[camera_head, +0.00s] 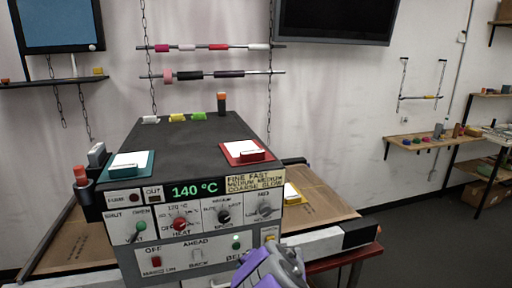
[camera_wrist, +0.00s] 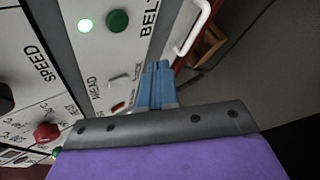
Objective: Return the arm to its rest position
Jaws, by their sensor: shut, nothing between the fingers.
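My gripper (camera_wrist: 156,72) shows in the wrist view as two blue fingers, closed together with nothing between them. It is in front of the machine's control panel (camera_wrist: 110,55), near the belt buttons; I cannot tell the exact gap to the panel. In the head view my purple and grey arm shows at the bottom centre, low in front of the panel, and the fingertips cannot be made out. The machine (camera_head: 185,135) is a dark-topped box with a green display (camera_head: 194,190) reading 140 °C, a red heat knob (camera_head: 180,223) and other knobs and switches.
A green tray (camera_head: 129,164) and a red tray (camera_head: 243,152) sit on the machine's top. A brown conveyor belt (camera_head: 318,200) runs out on both sides. Shelves (camera_head: 430,142) stand at the right wall. Grey floor (camera_head: 430,240) is open at the right.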

